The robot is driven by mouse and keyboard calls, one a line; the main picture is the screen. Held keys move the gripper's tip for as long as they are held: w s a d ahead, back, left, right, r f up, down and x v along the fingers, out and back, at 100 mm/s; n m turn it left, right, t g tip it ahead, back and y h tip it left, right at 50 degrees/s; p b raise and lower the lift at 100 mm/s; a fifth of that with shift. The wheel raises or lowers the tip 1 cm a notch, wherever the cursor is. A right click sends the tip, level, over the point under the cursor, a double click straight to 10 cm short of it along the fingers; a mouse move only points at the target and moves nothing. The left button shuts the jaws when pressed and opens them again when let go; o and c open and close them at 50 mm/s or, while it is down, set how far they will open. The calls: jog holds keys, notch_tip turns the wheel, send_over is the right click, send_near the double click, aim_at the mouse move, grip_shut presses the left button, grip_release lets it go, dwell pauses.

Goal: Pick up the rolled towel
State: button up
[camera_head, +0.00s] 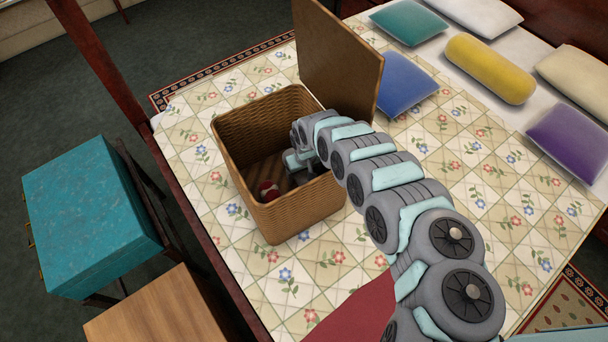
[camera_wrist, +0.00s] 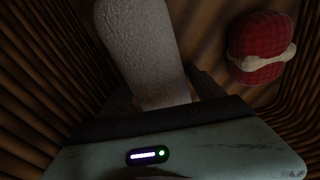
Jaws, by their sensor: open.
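The rolled towel (camera_wrist: 140,45) looks like a pale grey, rough-textured roll inside the wicker basket (camera_head: 285,215). In the wrist view it runs from the top edge down between the fingers of my gripper (camera_wrist: 163,92). The gripper is open, with a finger on each side of the towel's near end; I cannot tell whether they touch it. In the head view my gripper (camera_head: 302,163) reaches into the basket near its right wall, and I cannot make out the towel there.
A red ball-like thing with a pale bone-shaped band (camera_wrist: 262,50) lies right of the towel; it also shows in the head view (camera_head: 268,190). The basket's open lid (camera_head: 338,55) stands behind. Basket walls (camera_wrist: 25,60) are close on both sides. Cushions (camera_head: 490,68) lie farther back on the bed.

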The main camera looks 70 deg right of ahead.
jog(key=shift+c, duration=0.4)
jog(key=c, duration=1.3)
